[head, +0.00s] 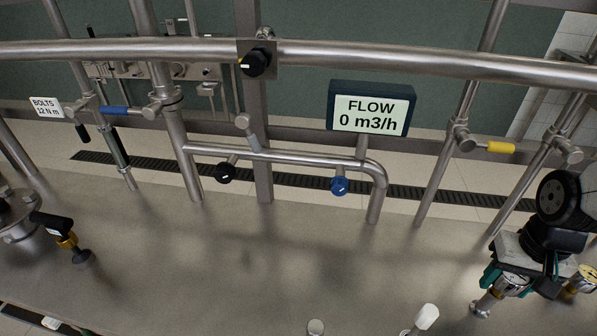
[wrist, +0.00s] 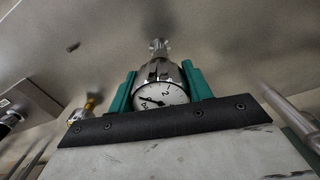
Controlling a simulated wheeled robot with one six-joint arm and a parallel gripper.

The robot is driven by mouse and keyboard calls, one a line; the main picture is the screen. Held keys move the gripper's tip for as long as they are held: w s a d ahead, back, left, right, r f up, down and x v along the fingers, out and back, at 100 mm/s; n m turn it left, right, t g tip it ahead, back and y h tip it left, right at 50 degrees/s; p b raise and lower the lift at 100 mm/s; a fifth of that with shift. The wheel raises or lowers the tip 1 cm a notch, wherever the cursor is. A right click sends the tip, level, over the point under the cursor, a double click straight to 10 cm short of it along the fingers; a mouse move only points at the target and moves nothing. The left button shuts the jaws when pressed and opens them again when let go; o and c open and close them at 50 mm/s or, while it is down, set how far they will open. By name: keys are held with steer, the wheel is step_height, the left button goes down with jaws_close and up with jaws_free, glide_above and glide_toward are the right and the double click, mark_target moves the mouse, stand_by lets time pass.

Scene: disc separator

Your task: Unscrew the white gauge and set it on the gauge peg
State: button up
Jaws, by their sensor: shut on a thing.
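My gripper (wrist: 160,85) has its two teal fingers closed on the sides of the white gauge (wrist: 162,97), a chrome body with a white dial. In the head view my gripper (head: 516,282) is at the lower right, with the chrome gauge (head: 512,287) between its fingers. A narrow metal fitting (wrist: 158,46) lies in line beyond the gauge. I cannot tell whether the gauge is still threaded to it. No gauge peg can be told for sure.
A second gauge with brass parts (head: 583,280) is to the right of my gripper and shows in the wrist view (wrist: 82,112). A white-topped post (head: 425,318) stands left of my gripper. Pipes with a blue knob (head: 339,185) and a flow display (head: 371,110) are behind.

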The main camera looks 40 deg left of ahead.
steer(key=n, duration=0.3)
steer(key=shift+c, duration=0.5)
steer(key=shift+n, duration=1.6)
steer(key=n, duration=0.3)
steer(key=shift+c, duration=0.4)
steer(key=shift+n, duration=1)
steer(key=shift+c, duration=0.6)
steer(key=shift+w+r+n, duration=0.1)
steer(key=shift+n, duration=0.6)
